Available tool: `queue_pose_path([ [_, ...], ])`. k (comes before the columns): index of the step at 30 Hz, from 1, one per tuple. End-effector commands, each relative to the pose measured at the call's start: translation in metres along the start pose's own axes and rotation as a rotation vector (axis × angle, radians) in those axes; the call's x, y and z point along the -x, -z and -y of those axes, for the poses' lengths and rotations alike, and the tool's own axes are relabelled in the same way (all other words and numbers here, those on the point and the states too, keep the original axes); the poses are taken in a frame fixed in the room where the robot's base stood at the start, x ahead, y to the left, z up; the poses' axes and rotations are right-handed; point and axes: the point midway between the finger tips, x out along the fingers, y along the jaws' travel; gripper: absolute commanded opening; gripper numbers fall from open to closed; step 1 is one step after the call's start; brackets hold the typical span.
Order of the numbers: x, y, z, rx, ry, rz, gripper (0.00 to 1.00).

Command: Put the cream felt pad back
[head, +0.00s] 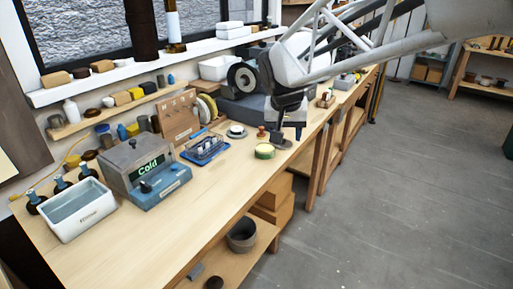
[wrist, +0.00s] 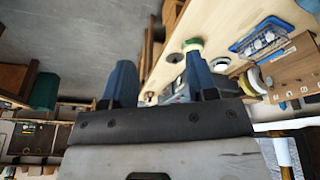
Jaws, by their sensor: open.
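A round pad with a cream top and green side (head: 264,151) lies on the workbench near its front edge; it looks like the cream felt pad, though I cannot be sure. It also appears in the wrist view (wrist: 193,44), beyond one fingertip. A small dish with a pale disc (head: 236,131) sits behind it. My gripper (head: 287,136) is above the bench, to the right of the pad and apart from it. In the wrist view its two blue fingers (wrist: 160,64) are spread with nothing held between them.
A small reddish-brown knobbed piece (head: 261,132) stands behind the pad. A blue wire rack (head: 205,149), a grey box marked Cold (head: 146,169) and a white basin (head: 75,209) are to the left. The bench front (head: 215,215) is clear.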

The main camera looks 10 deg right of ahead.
Motion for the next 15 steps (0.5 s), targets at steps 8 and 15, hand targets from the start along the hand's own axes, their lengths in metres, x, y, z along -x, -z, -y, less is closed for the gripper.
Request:
queue_pose_path([
  [8,0.013,-0.088,-0.023,0.094,0.039,0.016,0.53],
  [15,0.014,-0.163,-0.040,0.178,0.075,0.027,0.53],
])
